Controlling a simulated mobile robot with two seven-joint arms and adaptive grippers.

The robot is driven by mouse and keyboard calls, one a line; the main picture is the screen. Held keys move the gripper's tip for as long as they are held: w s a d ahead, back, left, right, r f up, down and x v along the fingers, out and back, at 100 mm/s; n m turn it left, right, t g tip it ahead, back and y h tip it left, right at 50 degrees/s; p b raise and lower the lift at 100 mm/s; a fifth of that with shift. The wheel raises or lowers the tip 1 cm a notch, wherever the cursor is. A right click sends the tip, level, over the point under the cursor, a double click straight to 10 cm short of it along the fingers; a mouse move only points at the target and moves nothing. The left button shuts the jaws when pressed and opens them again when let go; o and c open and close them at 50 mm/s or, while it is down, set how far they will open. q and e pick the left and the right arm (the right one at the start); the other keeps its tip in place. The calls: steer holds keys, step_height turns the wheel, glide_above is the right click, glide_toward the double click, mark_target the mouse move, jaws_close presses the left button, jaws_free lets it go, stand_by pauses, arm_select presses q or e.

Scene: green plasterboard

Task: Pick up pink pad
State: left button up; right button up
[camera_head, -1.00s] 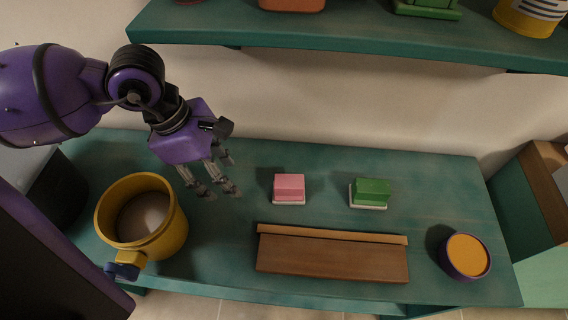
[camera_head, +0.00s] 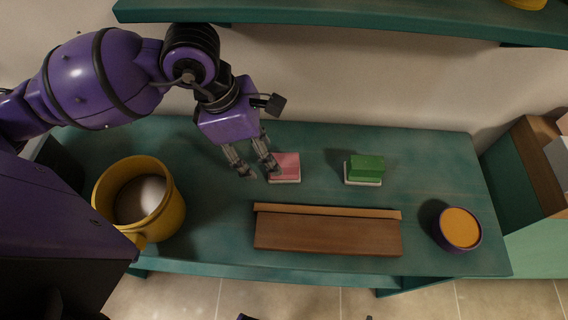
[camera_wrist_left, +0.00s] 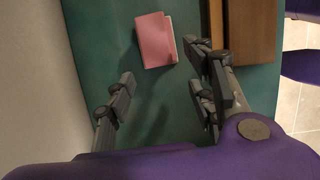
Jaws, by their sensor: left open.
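The pink pad (camera_head: 286,165) is a small block on a pale base, lying on the green bench (camera_head: 330,135). In the left wrist view the pink pad (camera_wrist_left: 156,40) lies ahead of the fingertips, between the lines of the two fingers. My left gripper (camera_head: 255,170) is open and empty, just left of the pad in the head view, with one finger overlapping its left edge. The wrist view also shows the left gripper (camera_wrist_left: 160,85) with its fingers spread wide. I cannot tell its exact height above the bench. My right gripper is not in view.
A green pad (camera_head: 364,169) sits to the right on the bench. A brown wooden board (camera_head: 328,232) lies in front. A yellow mug (camera_head: 166,215) stands at left, and a purple pot with orange top (camera_head: 458,228) at right. A shelf (camera_head: 340,25) hangs above the back.

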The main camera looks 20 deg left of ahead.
mark_target(282, 160)
arm_select(q)
steer(key=d, duration=0.1)
steer(key=w+d, duration=0.1)
steer(key=shift+d+r, duration=0.15)
steer(key=shift+d, duration=0.25)
steer(key=x, duration=0.2)
steer(key=shift+w+d+f, duration=0.15)
steer(key=shift+d+f, duration=0.05)
steer(key=shift+f, duration=0.45)
jaws_close()
